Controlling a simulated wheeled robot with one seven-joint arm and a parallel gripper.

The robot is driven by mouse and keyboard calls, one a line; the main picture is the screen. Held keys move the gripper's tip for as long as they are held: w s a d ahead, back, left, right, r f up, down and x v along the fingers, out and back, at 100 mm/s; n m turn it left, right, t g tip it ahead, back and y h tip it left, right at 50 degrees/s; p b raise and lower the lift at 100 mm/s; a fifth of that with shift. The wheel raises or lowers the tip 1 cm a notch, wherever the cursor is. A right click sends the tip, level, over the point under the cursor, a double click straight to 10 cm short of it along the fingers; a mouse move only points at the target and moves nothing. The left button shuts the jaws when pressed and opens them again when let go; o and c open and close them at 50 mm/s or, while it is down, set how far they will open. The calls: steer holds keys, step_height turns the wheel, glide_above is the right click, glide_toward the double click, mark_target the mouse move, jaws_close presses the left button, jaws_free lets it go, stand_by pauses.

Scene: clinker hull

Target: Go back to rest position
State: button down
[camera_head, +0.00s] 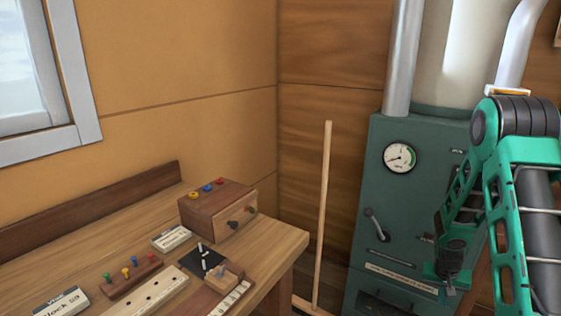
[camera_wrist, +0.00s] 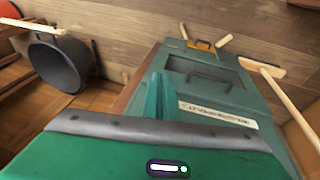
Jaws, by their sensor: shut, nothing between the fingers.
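My green arm (camera_head: 520,190) is folded at the right of the head view, in front of the green cabinet (camera_head: 385,200). My gripper (camera_wrist: 160,92) shows at the middle of the wrist view, its fingers together with nothing between them. In the head view the arm's lower end hangs before the right part of the cabinet, and the fingers are hard to make out there. The cabinet also fills the middle of the wrist view (camera_wrist: 215,97), beyond the fingers. I cannot tell the exact gap between them.
A wooden bench (camera_head: 140,238) at left holds a wooden box (camera_head: 215,210), a peg block (camera_head: 130,280) and small labelled blocks. A wooden pole (camera_head: 323,215) stands between bench and cabinet. A dark bucket (camera_wrist: 62,65) and a broom (camera_wrist: 265,68) show in the wrist view.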

steer(key=s+a+r+y, duration=0.1)
steer(key=s+a+r, duration=0.1)
steer(key=s+r, duration=0.7)
steer(key=s+a+r, duration=0.2)
steer(key=s+r, duration=0.3)
steer(key=r, duration=0.7)
steer(key=s+a+r+y, duration=0.1)
steer(key=s+a+r, duration=0.3)
steer(key=s, duration=0.5)
steer(key=s+a+r+g+y, duration=0.1)
steer(key=s+a+r, duration=0.3)
steer(key=s, duration=0.6)
steer(key=shift+r, duration=0.35)
steer(key=shift+w, duration=0.1)
steer(key=shift+w+f, duration=0.25)
steer(key=shift+w, duration=0.4)
